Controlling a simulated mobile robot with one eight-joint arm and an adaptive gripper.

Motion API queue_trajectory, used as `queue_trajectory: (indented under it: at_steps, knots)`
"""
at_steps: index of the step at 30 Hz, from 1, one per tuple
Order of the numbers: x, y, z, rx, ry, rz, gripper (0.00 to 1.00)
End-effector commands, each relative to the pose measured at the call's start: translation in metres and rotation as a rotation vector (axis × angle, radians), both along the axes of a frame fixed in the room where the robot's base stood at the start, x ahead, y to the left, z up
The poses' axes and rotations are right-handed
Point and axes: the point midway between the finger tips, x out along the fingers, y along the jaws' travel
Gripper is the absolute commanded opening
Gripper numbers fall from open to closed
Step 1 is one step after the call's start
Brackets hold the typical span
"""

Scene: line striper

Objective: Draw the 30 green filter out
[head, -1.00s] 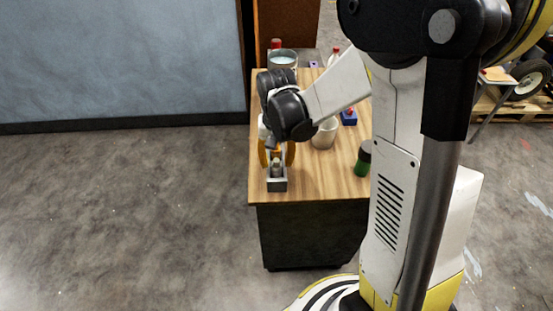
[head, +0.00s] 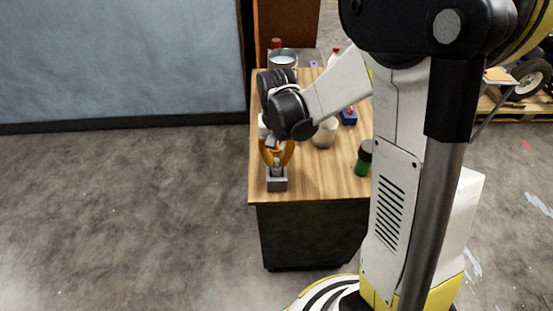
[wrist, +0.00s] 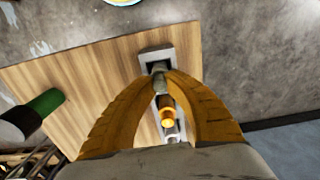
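A small grey holder (head: 277,184) stands near the table's front left corner; it also shows in the wrist view (wrist: 157,55) with a dark opening. A small pale grey-green piece (wrist: 160,80), probably the filter, is between my gripper's fingertips (wrist: 161,74). In the head view my gripper (head: 277,163) is directly above the holder, its orange fingers closed in on this pale piece. I cannot read a number on it, nor tell whether its lower end is still inside the holder. An orange cylinder (wrist: 167,112) lies between the fingers' inner sides in the wrist view, at the holder's other end.
The wooden table (head: 320,184) also carries a dark-capped green bottle (head: 363,158), a pale cup (head: 325,133), a blue item (head: 349,118) and a bucket (head: 283,59) at the back. Open floor (head: 130,210) lies left.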

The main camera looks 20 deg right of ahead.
Motion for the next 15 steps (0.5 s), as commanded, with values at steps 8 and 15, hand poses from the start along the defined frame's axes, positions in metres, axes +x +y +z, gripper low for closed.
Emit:
queue_trajectory:
  at_steps: [8, 15]
  knots:
    - [0.0, 0.0, 0.0032, 0.0, 0.0, 0.0, 0.0]
    - [-0.0001, 0.0, 0.0086, 0.0, 0.0, 0.0, 0.0]
